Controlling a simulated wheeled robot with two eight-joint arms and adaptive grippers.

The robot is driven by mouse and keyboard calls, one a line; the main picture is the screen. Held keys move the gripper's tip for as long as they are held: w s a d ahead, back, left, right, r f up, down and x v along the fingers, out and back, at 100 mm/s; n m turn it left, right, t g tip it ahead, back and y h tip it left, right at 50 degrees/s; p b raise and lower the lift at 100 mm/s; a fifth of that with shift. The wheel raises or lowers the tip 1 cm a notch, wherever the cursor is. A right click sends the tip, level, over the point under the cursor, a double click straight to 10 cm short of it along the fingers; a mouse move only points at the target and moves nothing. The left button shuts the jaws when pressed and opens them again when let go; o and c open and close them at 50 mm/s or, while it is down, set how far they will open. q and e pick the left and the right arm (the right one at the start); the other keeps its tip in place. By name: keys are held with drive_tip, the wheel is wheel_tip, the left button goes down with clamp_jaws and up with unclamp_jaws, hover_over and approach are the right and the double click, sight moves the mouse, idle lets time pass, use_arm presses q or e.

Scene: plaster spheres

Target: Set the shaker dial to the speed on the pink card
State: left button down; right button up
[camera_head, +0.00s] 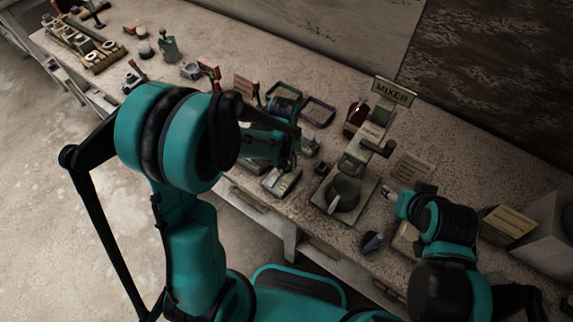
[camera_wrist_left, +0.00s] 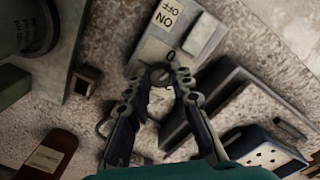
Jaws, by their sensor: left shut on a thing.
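My left gripper (camera_head: 290,160) is over the front of the bench, beside a grey control box (camera_head: 281,181). In the left wrist view, my left gripper (camera_wrist_left: 160,78) has its fingertips closed around a small round dark dial (camera_wrist_left: 158,74) on the light grey box (camera_wrist_left: 185,45), below an ON/OFF label (camera_wrist_left: 168,14). The dial's setting cannot be read. A pinkish card (camera_head: 244,86) stands on the bench behind my left arm; its writing is too small to read. My right gripper (camera_head: 390,194) is low at the right, near the mixer; its fingers are unclear.
A mixer with a pot (camera_head: 343,193) and a MIXER sign (camera_head: 395,91) stands right of the left gripper. Dark-rimmed trays (camera_head: 318,111) lie behind it. A brown bottle (camera_wrist_left: 48,155) shows in the wrist view. A rack of jars (camera_head: 85,45) is at the far left.

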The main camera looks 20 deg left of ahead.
use_arm(q)
drive_tip(key=m+b, duration=0.1)
drive_tip(key=m, duration=0.3)
drive_tip(key=shift+m, duration=0.3)
drive_tip(key=m, duration=0.5)
drive_tip(key=shift+b, duration=0.35)
drive_tip(key=m, duration=0.5)
drive_tip(key=shift+g, duration=0.3)
drive_tip(key=m, duration=0.5)
drive_tip(key=shift+w+b, duration=0.1)
drive_tip(key=shift+b, duration=0.3)
drive_tip(key=c, duration=1.6)
unclamp_jaws()
wheel_tip(320, 180, up, 12)
drive_tip(key=shift+w, duration=0.15)
